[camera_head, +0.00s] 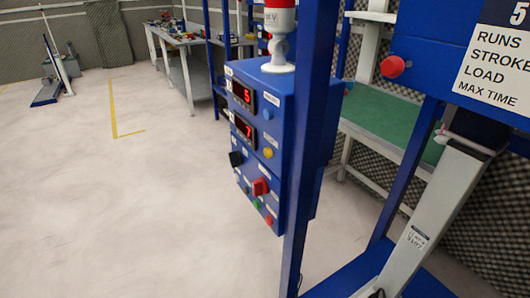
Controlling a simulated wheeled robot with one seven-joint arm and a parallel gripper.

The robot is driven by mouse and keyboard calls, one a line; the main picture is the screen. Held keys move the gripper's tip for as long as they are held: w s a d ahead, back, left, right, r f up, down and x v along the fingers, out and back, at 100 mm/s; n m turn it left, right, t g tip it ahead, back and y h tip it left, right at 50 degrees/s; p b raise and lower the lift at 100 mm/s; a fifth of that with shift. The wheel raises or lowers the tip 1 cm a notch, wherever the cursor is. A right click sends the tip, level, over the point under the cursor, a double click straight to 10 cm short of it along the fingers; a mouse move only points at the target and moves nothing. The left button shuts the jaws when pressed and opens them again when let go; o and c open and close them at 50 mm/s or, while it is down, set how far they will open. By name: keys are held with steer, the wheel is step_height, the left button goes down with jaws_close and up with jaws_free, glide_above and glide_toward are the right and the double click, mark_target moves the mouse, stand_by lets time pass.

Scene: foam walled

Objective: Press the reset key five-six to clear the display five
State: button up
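A blue control box (283,150) is mounted on a blue upright near the middle of the view. Its upper display (243,94) shows a red 5 and its lower display (245,131) shows a red 7. A yellow button (268,152) sits below and right of the lower display. Lower down are a black knob (236,158), a red switch (260,187), a green button (257,204) and a red button (269,220). The small labels are too small to read, so I cannot tell which key is five-six. My gripper is not clearly in view.
A red mushroom button (393,67) and a sign (497,60) are on a blue panel at right. A pale slanted bar (430,220) is below it. The floor (120,200) to the left is clear.

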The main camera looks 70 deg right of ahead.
jaws_close()
stand_by(1.4)
